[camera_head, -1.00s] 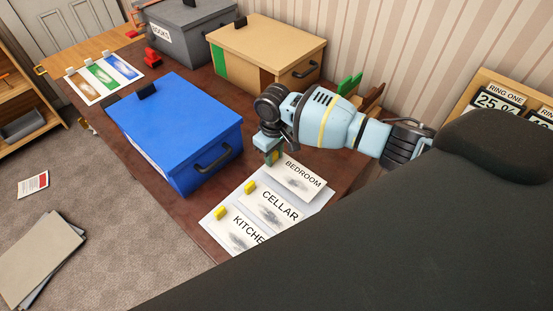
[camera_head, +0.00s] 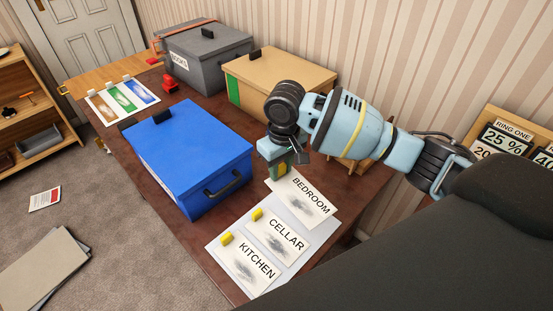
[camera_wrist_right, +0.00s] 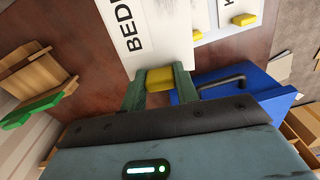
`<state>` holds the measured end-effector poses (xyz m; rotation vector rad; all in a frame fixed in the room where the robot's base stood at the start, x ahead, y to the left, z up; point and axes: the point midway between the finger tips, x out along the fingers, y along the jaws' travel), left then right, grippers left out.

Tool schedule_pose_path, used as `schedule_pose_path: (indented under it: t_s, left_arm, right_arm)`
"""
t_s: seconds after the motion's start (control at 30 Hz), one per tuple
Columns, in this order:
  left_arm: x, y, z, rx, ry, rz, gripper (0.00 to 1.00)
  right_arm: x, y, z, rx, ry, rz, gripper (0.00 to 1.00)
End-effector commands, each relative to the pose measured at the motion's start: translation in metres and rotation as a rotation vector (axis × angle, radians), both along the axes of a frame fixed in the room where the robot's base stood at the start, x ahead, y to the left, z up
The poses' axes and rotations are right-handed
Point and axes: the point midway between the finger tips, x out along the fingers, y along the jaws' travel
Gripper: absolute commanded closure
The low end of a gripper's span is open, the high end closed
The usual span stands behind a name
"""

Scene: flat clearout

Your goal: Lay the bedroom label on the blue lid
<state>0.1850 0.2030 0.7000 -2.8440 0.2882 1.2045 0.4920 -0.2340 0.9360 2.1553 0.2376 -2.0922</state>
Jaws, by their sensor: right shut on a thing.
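The bedroom label (camera_head: 303,198) is a white card with black lettering and a grey smudge. It also shows in the right wrist view (camera_wrist_right: 160,30). My right gripper (camera_head: 282,170) is shut on the yellow tab (camera_wrist_right: 160,78) at the card's edge. The card overlaps the top of the white sheet; I cannot tell how far above it the card is. The blue lid (camera_head: 185,138) tops a blue box to the left of my right gripper, with a small black block at its far edge. My left gripper is not in view.
The cellar label (camera_head: 278,235) and kitchen label (camera_head: 250,264) lie on the white sheet (camera_head: 215,248), each with a yellow tab. A tan box (camera_head: 285,75) and a grey box (camera_head: 205,50) stand farther back. A wooden rack is partly hidden behind my right arm.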

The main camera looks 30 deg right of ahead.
Motion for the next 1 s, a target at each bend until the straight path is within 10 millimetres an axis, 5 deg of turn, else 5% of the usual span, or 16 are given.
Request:
schedule_pose_path:
  t_s: [0.2, 0.43, 1.0]
  left_arm:
    - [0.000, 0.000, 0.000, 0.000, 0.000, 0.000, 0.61]
    - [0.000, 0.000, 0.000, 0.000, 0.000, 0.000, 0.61]
    - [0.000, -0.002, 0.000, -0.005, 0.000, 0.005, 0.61]
  right_arm:
    - [-0.058, 0.015, 0.035, -0.001, 0.007, -0.108, 0.91]
    - [-0.103, 0.020, 0.051, -0.017, 0.025, -0.185, 0.91]
    - [-0.112, 0.020, 0.053, -0.020, 0.030, -0.203, 0.91]
